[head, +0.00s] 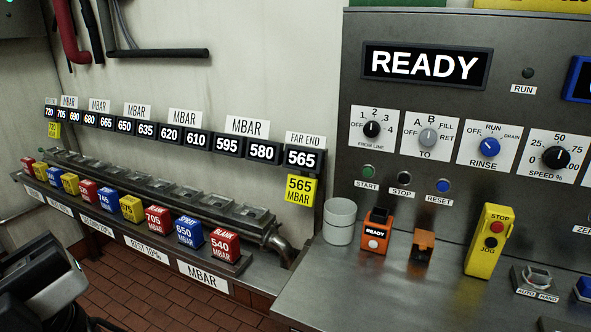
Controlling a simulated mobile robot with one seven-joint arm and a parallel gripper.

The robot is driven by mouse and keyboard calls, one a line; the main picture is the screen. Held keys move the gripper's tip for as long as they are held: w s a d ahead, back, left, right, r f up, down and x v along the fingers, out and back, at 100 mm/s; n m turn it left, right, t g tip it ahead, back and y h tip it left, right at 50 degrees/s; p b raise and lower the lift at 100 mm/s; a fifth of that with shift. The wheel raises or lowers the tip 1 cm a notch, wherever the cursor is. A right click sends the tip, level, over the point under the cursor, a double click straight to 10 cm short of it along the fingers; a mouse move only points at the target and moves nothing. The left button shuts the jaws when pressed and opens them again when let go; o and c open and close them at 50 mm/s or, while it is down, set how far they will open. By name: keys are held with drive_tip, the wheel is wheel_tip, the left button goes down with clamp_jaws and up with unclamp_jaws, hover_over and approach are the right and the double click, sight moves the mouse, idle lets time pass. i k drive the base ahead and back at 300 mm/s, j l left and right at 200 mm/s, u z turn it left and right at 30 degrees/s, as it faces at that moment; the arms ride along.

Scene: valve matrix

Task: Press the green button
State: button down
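The green button (369,171) is small and round, on the grey metal control panel (345,85), above a label reading START. It is left of the black STOP button (404,178) and the blue RESET button (443,186). Nothing covers it. A dark, blurred part at the lower left edge looks like part of my arm, far from the panel. I cannot make out gripper fingertips there or whether they hold anything.
A grey cup (340,222), an orange READY box (375,232) and a yellow STOP/JOG box (489,240) stand on the metal counter (400,295) below the buttons. Selector knobs sit above. A READY display (427,66) is lit. Coloured blocks line a rack at left.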

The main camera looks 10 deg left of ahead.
sight(368, 172)
drive_tip(key=u, duration=0.55)
drive_tip(key=i+j, duration=0.25)
drive_tip(key=i, duration=0.2)
drive_tip(key=i+j, duration=0.2)
drive_tip(key=i, duration=0.2)
